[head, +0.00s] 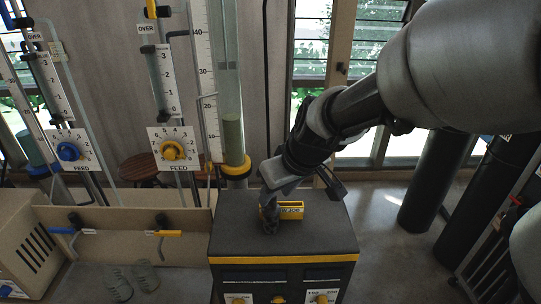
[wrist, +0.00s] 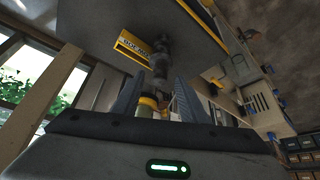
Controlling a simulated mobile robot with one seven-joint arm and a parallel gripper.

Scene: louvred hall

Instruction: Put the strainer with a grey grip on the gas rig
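My gripper (head: 270,202) points down over the black cabinet top (head: 325,236) in the head view. In the wrist view my gripper (wrist: 162,85) has its two fingers apart, with a dark, knobbly upright thing (wrist: 160,58) showing between them. This dark thing also stands by the fingertips in the head view (head: 269,217). I cannot tell whether it is the strainer, and no grey grip is clear. The gas rig (head: 171,150), with glass tubes, scales and feed dials, stands behind and left of the cabinet.
A yellow labelled box (head: 291,210) sits right beside my gripper on the cabinet. A beige tray (head: 180,222) at left has blue and yellow lever taps; two greyish oval things (head: 118,283) lie below it. Black cylinders (head: 432,180) stand at right. The right cabinet top is clear.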

